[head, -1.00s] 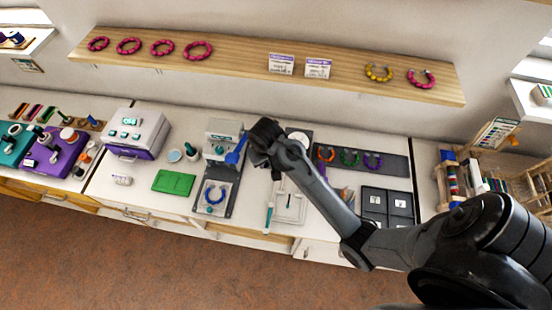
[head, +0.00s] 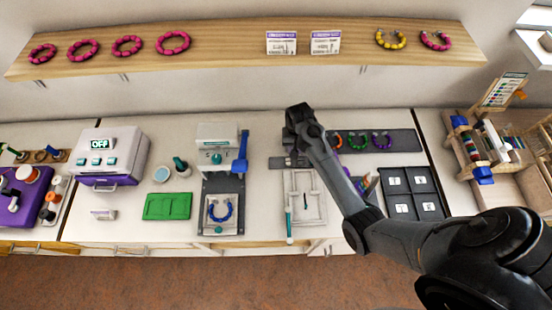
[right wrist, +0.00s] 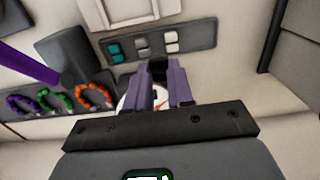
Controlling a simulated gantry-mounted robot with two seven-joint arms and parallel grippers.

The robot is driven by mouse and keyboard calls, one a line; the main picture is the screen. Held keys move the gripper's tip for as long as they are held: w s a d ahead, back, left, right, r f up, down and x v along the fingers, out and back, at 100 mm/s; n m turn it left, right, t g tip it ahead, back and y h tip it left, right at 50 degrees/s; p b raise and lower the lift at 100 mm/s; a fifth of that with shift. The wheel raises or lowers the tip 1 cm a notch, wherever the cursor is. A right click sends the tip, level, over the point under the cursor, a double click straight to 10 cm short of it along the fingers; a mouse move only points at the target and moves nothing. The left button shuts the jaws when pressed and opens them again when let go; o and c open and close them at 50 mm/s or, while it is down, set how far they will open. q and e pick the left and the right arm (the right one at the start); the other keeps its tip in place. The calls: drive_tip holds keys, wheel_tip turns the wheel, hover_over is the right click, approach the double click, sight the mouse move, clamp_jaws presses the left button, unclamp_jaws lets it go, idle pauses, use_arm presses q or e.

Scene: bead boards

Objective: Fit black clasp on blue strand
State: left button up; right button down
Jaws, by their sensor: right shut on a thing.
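The blue strand (head: 220,212) lies as an open loop in the dark press fixture (head: 237,225), below the press head (head: 218,150) with its blue lever (head: 241,152). My right gripper (head: 296,160) is to the right of the press, above a dark clasp plate (head: 278,163). In the right wrist view my right gripper's purple fingers (right wrist: 160,75) are closed on a small black piece, seemingly the black clasp (right wrist: 157,69). It is beside the clasp plate (right wrist: 190,56), which holds teal and pale pieces. My left gripper is not in view.
Orange, green and purple strands lie on a dark board (head: 405,140) to the right. A white tray (head: 321,215) with a thin tool stands in front of my gripper. A green mat (head: 167,206) and grey machine (head: 107,150) are left. A shelf (head: 220,44) runs behind.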

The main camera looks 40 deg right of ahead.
hover_over(275, 163)
wheel_tip(275, 163, down, 4)
drive_tip(key=shift+s+d+f+b, duration=0.1)
drive_tip(key=shift+b, duration=0.2)
drive_tip(key=shift+f, duration=1.95)
drive_tip(key=shift+f+b, duration=0.15)
drive_tip(key=shift+b, duration=0.15)
drive_tip(key=c, duration=1)
unclamp_jaws()
